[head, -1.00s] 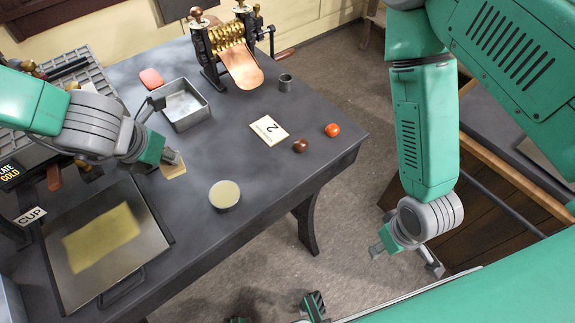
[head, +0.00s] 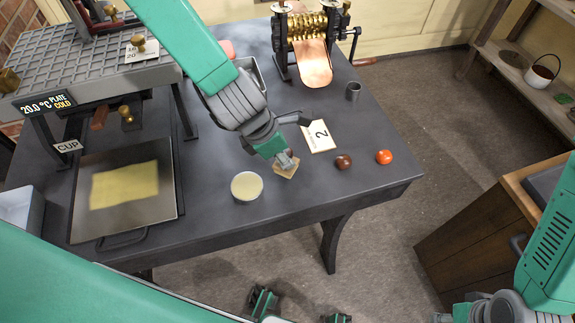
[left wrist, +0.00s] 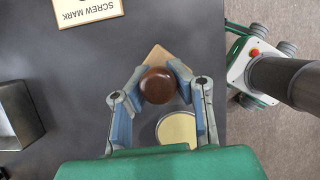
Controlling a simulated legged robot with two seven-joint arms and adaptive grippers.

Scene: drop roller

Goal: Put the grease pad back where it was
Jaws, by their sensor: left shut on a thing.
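My left gripper (head: 287,158) is shut on the grease pad (head: 286,169), a small tan square block. In the left wrist view, my fingers (left wrist: 160,95) close on both sides of a dark brown round knob (left wrist: 158,85), with a corner of the tan pad (left wrist: 157,56) showing beyond it. The pad is over the table, to the right of a round cream-topped tin (head: 247,187); whether it touches the table I cannot tell. My right arm shows at the lower right, its gripper cut off by the frame edge.
A metal tray (head: 254,74) is partly behind my left arm. A roller machine (head: 311,40) stands behind. A plate with a yellow sheet (head: 125,186) lies left.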

